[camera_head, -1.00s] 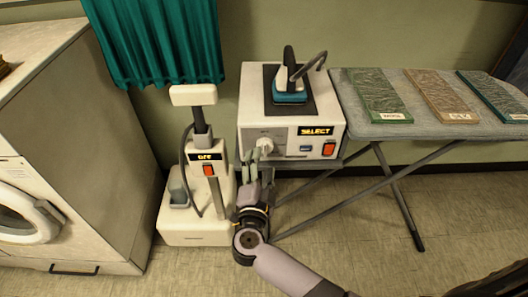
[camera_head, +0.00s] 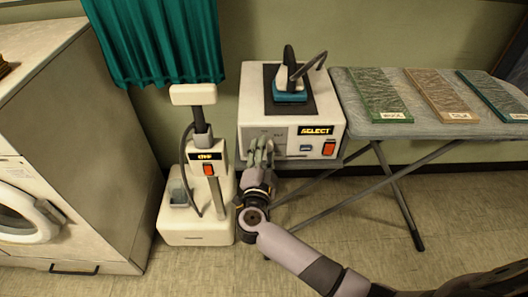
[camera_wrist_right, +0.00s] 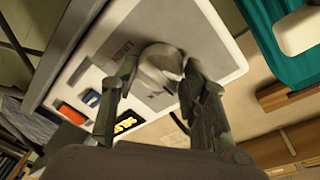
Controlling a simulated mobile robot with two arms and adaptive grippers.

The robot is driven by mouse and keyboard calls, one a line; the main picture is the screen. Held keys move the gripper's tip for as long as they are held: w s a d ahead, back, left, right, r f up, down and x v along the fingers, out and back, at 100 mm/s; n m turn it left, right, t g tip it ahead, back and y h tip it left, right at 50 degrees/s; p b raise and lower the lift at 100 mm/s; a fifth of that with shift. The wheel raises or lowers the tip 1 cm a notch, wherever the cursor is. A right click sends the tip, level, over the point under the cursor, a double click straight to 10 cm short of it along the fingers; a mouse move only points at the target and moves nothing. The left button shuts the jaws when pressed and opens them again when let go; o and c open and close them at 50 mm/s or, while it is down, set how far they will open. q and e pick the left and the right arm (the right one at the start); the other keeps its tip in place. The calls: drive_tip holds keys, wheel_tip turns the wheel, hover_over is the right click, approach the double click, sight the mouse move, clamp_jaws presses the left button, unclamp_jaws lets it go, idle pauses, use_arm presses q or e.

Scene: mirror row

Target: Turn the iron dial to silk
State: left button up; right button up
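The iron station (camera_head: 255,95) is a pale box with an iron (camera_head: 290,85) standing on its dark top pad. Its front display (camera_head: 316,130) reads SELECT. My right gripper (camera_head: 260,150) is at the left part of this front and hides the dial in the head view. In the right wrist view, the whitish round dial (camera_wrist_right: 160,68) lies between the two fingers of my right gripper (camera_wrist_right: 160,75). The fingers are parted, one on each side and very close to the dial; firm contact cannot be made out. My left gripper is not in view.
A red switch (camera_head: 328,148) and a small blue button (camera_head: 306,148) are right of the gripper. A steamer-like appliance (camera_head: 195,232) stands close on the left. An ironing board (camera_head: 425,128) with three fabric samples stands on the right.

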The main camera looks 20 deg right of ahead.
drive_tip(key=c, duration=0.7)
drive_tip(key=shift+o, duration=0.2)
drive_tip(key=shift+m+p, duration=0.7)
drive_tip(key=shift+m, duration=0.2)
drive_tip(key=shift+m+g+p, duration=0.3)
drive_tip(key=shift+m+p, duration=0.35)
drive_tip(key=shift+m, duration=0.55)
drive_tip(key=m+p, duration=0.1)
drive_tip(key=m, duration=0.2)
drive_tip(key=shift+r+y, duration=0.1)
drive_tip(key=shift+y, duration=0.3)
drive_tip(key=shift+m+p, duration=0.4)
drive_tip(key=shift+m, duration=0.6)
